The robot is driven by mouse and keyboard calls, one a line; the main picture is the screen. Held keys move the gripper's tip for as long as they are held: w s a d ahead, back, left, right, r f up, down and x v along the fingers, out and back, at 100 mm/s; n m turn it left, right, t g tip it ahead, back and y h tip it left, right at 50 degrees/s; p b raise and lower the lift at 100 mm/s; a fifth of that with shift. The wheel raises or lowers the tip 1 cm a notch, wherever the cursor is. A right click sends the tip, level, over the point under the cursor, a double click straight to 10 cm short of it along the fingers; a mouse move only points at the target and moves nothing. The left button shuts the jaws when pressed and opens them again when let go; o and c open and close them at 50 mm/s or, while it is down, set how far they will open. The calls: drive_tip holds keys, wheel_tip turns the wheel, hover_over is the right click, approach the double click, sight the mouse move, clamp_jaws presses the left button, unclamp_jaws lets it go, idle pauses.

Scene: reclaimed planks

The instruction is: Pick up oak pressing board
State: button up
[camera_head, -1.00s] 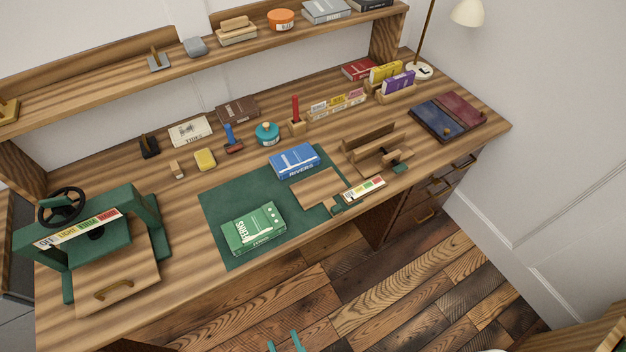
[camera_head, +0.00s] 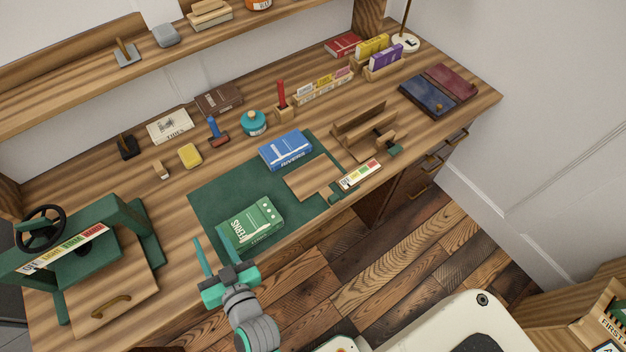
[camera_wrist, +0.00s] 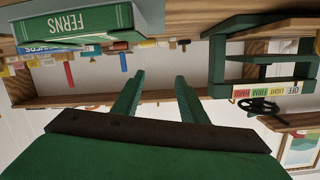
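A flat wooden board with a curved brass-coloured handle (camera_head: 108,300) lies at the base of the green press (camera_head: 80,250) at the left of the desk. A second, plain wooden board (camera_head: 313,180) lies on the green mat's right part; I cannot tell for certain which is the oak pressing board. My gripper (camera_head: 207,233) is open and empty at the desk's front edge, beside the green FERNS book (camera_head: 250,228) and right of the press. In the wrist view its two fingers (camera_wrist: 158,85) are apart with nothing between them, and the press (camera_wrist: 262,65) shows upside down.
A blue RIVERS book (camera_head: 286,149) lies on the green mat (camera_head: 212,192). A yellow block (camera_head: 190,155), a teal jar (camera_head: 253,123) and a wooden stand (camera_head: 365,130) stand behind and beside it. A shelf (camera_head: 70,95) runs above the desk's back. Desk between press and mat is clear.

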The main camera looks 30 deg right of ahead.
drive_tip(key=w+r+n+g+y, duration=0.1)
drive_tip(key=w+r+n+y, duration=0.2)
drive_tip(key=w+r+n, duration=0.45)
drive_tip(key=w+r+n+g+y, duration=0.1)
drive_tip(key=w+r+n+y, duration=0.2)
drive_tip(key=w, duration=0.7)
drive_tip(key=n+g+h, duration=0.7)
drive_tip(key=n+g, duration=0.3)
drive_tip(key=g, duration=0.4)
hover_over(334, 197)
wheel_tip(334, 197, down, 10)
drive_tip(key=shift+f, duration=2.9)
